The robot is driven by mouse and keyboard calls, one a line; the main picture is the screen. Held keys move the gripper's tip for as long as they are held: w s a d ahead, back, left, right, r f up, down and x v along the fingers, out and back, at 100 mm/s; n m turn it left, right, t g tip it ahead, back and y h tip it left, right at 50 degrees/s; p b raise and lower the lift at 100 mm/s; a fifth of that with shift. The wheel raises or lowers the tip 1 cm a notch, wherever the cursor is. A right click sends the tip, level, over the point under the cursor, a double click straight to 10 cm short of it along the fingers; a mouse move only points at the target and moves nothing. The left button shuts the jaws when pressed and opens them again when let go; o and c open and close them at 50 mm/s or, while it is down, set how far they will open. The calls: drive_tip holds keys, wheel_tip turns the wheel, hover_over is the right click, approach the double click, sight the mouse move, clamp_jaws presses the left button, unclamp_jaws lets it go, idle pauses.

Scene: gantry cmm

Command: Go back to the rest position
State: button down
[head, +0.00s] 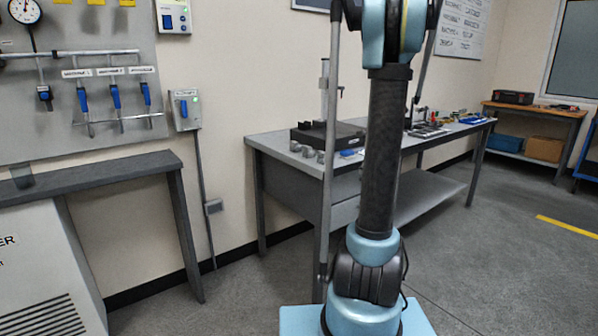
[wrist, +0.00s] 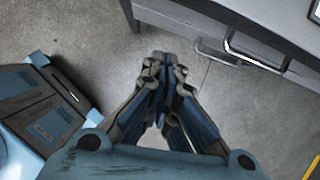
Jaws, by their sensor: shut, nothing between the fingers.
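My gripper (wrist: 160,72) shows in the wrist view, pointing down over bare grey floor. Its fingertips are together and nothing is between them. In the head view my arm stands upright in front of the camera and runs out of the top of the picture, so my gripper is not visible there.
A grey workbench (head: 273,144) with measuring gear stands behind my arm. At the left are a dark shelf (head: 90,177), a valve panel (head: 75,75) and a white cabinet (head: 38,260). A drawer handle (wrist: 240,55) is near my gripper. Open floor (head: 500,265) lies at the right.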

drive_tip(key=s+a+r+n+g+h, duration=0.1)
drive_tip(key=s+a+n, duration=0.55)
drive_tip(key=s, duration=0.25)
drive_tip(key=s+a+n, duration=0.5)
drive_tip(key=s+n, duration=0.2)
drive_tip(key=s, duration=0.2)
drive_tip(key=s+a+f+n, duration=0.2)
drive_tip(key=s+f+n, duration=0.2)
drive_tip(key=s+n, duration=0.3)
drive_tip(key=s+a+f+n+h, duration=0.1)
drive_tip(key=s+f+n, duration=0.3)
drive_tip(key=s+n, duration=0.4)
drive_tip(key=shift+s+a+f, duration=0.2)
drive_tip(key=shift+s+a, duration=0.15)
drive_tip(key=shift+s, duration=0.9)
